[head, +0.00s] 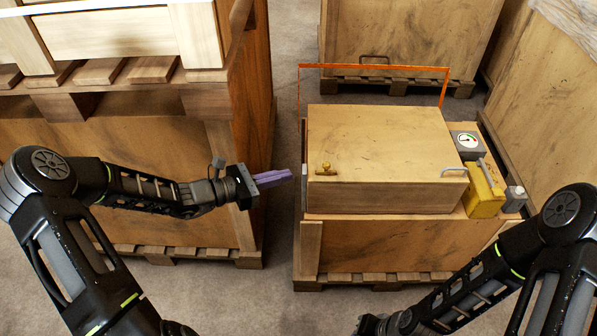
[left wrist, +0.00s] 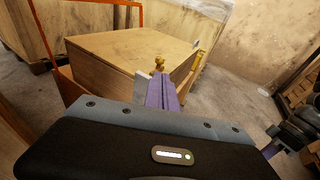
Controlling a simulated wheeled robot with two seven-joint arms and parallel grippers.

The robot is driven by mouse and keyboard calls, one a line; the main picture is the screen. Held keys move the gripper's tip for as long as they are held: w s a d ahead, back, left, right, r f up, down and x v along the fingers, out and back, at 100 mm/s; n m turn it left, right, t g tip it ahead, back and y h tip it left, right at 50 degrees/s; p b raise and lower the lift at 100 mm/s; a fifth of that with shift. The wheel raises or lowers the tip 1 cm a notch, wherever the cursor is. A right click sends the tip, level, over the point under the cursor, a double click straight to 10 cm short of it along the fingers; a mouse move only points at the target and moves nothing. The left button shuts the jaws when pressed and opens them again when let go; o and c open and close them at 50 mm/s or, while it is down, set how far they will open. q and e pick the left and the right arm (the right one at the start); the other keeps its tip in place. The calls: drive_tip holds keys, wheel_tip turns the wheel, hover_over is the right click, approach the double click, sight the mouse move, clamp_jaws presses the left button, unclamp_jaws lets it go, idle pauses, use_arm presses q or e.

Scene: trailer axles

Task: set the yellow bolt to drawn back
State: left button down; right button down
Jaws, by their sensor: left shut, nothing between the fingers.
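The yellow bolt (head: 325,169) is a small brass-coloured piece with an upright knob, at the front left of a large wooden box (head: 385,145). It also shows in the left wrist view (left wrist: 159,64), just beyond my fingertips. Whether it is drawn back I cannot tell. My left gripper (head: 288,175) has purple fingers that are shut and empty. They point right toward the box's left side, apart from the bolt in the head view. My right arm (head: 470,295) comes in at the lower right. A small purple part, probably my right gripper, shows at the left wrist view's right edge (left wrist: 275,131).
A thin orange frame (head: 375,67) rises behind the box. A yellow case (head: 484,193) and a grey gauge unit (head: 467,142) stand at its right. A wooden crate stack (head: 150,180) stands at left, with a floor gap between.

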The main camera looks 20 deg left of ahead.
use_arm(q)
drive_tip(key=shift+v, duration=2.25)
drive_tip(key=s+d+f+m+g+y+p, duration=0.1)
drive_tip(key=s+f+m+g+y, duration=0.3)
drive_tip(key=s+f, duration=0.45)
drive_tip(key=s+d+f+m+g+y, duration=0.2)
drive_tip(key=s+f+m+g, duration=0.3)
drive_tip(key=f, duration=0.6)
drive_tip(key=s+d+m+y+p, duration=0.1)
drive_tip(key=s+d+m+p, duration=0.2)
drive_tip(key=s+d+m, duration=0.8)
drive_tip(key=d+m, duration=0.1)
drive_tip(key=m, duration=0.3)
drive_tip(key=shift+d+g+y, duration=0.3)
drive_tip(key=shift+d+y, duration=0.05)
drive_tip(key=shift+y, duration=0.05)
drive_tip(key=c, duration=2.2)
unclamp_jaws()
